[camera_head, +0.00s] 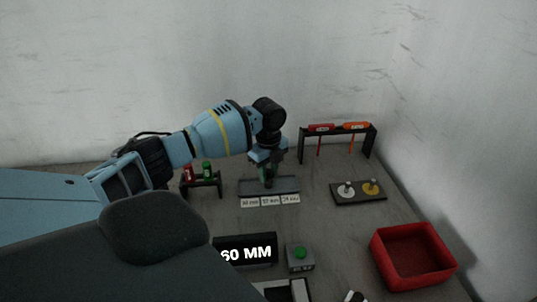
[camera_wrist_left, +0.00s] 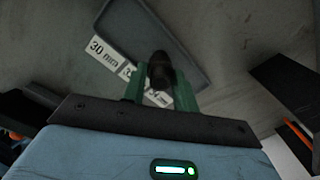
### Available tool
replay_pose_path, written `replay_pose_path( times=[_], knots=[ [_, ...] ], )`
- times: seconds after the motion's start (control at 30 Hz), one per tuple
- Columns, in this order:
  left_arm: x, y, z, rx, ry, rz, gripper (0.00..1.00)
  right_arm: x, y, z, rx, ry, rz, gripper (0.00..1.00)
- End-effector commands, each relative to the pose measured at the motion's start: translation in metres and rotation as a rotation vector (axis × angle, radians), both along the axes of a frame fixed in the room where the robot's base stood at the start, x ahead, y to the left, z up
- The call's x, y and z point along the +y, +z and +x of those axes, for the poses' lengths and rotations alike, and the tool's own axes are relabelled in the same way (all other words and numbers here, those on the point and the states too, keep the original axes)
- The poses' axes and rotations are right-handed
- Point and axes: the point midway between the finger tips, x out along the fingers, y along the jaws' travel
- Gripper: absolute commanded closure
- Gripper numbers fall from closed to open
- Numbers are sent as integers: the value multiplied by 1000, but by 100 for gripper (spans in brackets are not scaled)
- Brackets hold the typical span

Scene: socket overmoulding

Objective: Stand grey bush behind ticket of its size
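A dark tray (camera_head: 285,183) lies on the table with three white tickets (camera_head: 270,201) along its front edge. The left one reads 30 mm; the others are too small to read surely. My left gripper (camera_head: 267,178) points down over the tray's middle, behind the tickets. In the left wrist view its green fingers (camera_wrist_left: 160,88) stand either side of a dark grey bush (camera_wrist_left: 160,68) and appear closed on it. The bush hides part of the tickets. Whether its lower end touches the tray cannot be told. My right gripper is not in view.
A display (camera_head: 246,251) reads 60 MM. Right of it is a box with a green button (camera_head: 300,254). A red bin (camera_head: 412,290) stands front right. A plate with two round pieces (camera_head: 358,192), a black tool rack (camera_head: 368,140) and a small stand (camera_head: 205,186) surround the tray.

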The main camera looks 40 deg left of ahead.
Motion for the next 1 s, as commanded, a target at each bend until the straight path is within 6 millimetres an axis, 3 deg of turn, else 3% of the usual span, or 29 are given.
replay_pose_path(
  times=[0.03,0.17,0.57,1.0],
  knots=[
    [0,0,0,0,0,0,65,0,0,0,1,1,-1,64],
    [0,0,0,0,0,0,50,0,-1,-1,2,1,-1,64],
    [0,9,0,-1,0,1,50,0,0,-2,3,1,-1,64],
    [0,91,1,-4,0,-1,50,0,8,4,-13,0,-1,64]
  ],
)
